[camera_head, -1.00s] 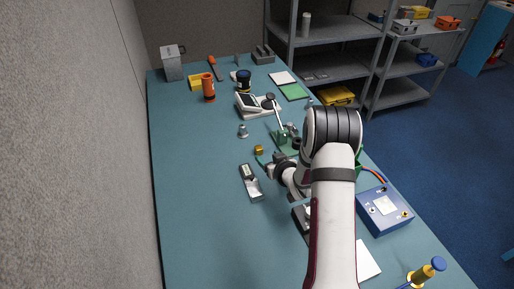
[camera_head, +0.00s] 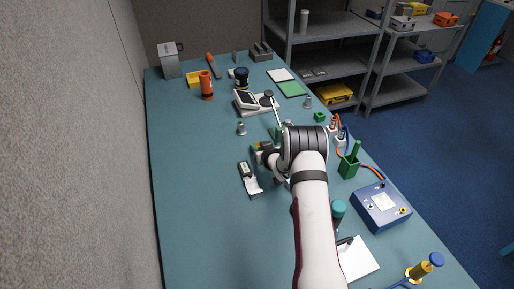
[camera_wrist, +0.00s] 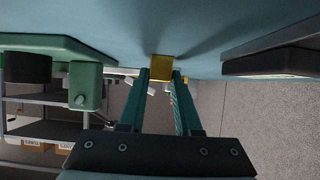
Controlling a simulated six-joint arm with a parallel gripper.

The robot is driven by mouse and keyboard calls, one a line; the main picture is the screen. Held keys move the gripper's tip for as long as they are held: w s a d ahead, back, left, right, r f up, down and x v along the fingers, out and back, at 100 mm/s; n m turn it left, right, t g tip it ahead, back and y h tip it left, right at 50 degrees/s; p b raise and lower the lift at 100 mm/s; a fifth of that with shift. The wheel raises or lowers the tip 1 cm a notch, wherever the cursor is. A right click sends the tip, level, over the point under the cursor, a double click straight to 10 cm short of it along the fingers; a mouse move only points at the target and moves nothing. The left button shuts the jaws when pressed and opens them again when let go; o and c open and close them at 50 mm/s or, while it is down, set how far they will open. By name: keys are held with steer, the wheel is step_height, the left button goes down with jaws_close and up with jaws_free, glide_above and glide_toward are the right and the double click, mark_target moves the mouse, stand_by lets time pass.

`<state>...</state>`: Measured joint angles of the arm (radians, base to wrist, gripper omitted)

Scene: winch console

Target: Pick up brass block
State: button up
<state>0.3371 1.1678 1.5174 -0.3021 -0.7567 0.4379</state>
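The brass block (camera_wrist: 162,68) is a small golden cube on the blue-green tabletop. In the wrist view it sits at the tips of my gripper's two green fingers (camera_wrist: 161,78), with one finger on each side. The fingers look spread about as wide as the block, and I see no clear grip on it. In the head view my gripper (camera_head: 260,154) is low over the table at the block's spot. Only a small yellow patch of the block (camera_head: 259,145) shows there, the rest hidden by the gripper.
A grey handheld device (camera_head: 250,180) lies close in front of my gripper. A green fixture (camera_wrist: 85,85) with a dark knob stands to the other side. A white console (camera_head: 255,103) and a small metal knob (camera_head: 241,129) are farther back. The table's left side is clear.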

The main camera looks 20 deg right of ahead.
jaws_close()
